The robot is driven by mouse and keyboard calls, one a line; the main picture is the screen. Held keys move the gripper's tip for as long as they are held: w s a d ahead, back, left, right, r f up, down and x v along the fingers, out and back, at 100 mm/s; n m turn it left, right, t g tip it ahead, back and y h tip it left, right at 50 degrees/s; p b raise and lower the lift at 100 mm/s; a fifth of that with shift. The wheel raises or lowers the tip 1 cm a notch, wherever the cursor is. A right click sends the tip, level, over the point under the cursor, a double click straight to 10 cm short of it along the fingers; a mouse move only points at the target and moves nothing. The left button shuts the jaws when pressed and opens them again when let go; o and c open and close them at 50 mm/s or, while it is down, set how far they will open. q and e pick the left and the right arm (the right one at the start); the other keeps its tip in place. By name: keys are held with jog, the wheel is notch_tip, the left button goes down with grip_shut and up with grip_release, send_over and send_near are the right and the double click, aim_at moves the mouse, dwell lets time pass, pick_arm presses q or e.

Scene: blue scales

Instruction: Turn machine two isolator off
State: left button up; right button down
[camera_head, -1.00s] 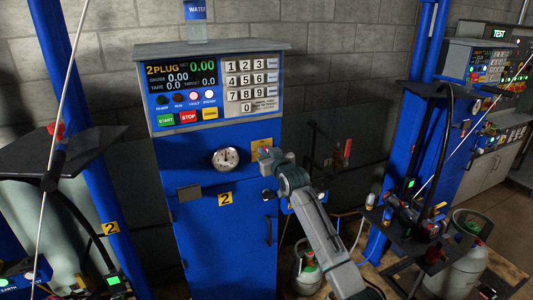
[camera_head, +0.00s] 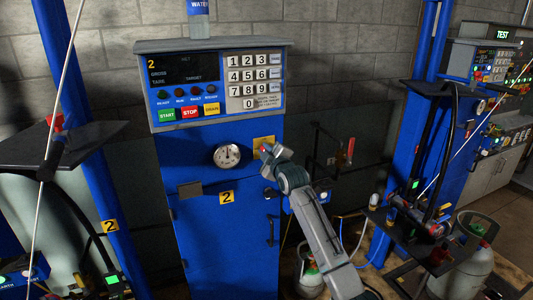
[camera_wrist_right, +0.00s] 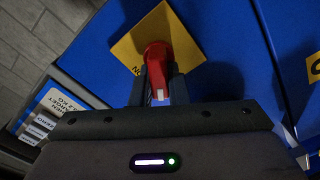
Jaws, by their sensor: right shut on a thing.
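Machine two is the blue cabinet (camera_head: 230,250) with a yellow "2" label (camera_head: 227,198). Its display (camera_head: 183,68) is dark, with only the "2" lit and faint printed labels. Its isolator is a red handle (camera_wrist_right: 157,58) on a yellow plate (camera_wrist_right: 184,32); the plate also shows in the head view (camera_head: 264,141). My right gripper (camera_wrist_right: 158,80) is shut on the red handle, with one finger on each side. In the head view the right gripper (camera_head: 268,158) covers most of the handle. My left gripper is not in view.
A round gauge (camera_head: 227,156) and a keypad (camera_head: 253,80) are on the cabinet's front. A pipe with a red lever (camera_head: 350,150) is on the wall to the right. Another blue machine (camera_head: 480,75) and a gas cylinder (camera_head: 470,265) stand further right.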

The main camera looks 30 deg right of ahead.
jog(key=n, duration=0.3)
jog(key=shift+a+f+n+b, duration=0.1)
jog(key=shift+f+n+b, duration=0.15)
jog(key=shift+n+b, duration=0.1)
jog(key=shift+f+n, duration=0.15)
jog(key=shift+n, duration=1.3)
jog(key=c, duration=1.4)
grip_release()
jog(key=s+b, duration=0.3)
jog(key=s, duration=0.7)
jog(key=shift+s+a+b, duration=0.3)
jog(key=shift+s+b, duration=0.1)
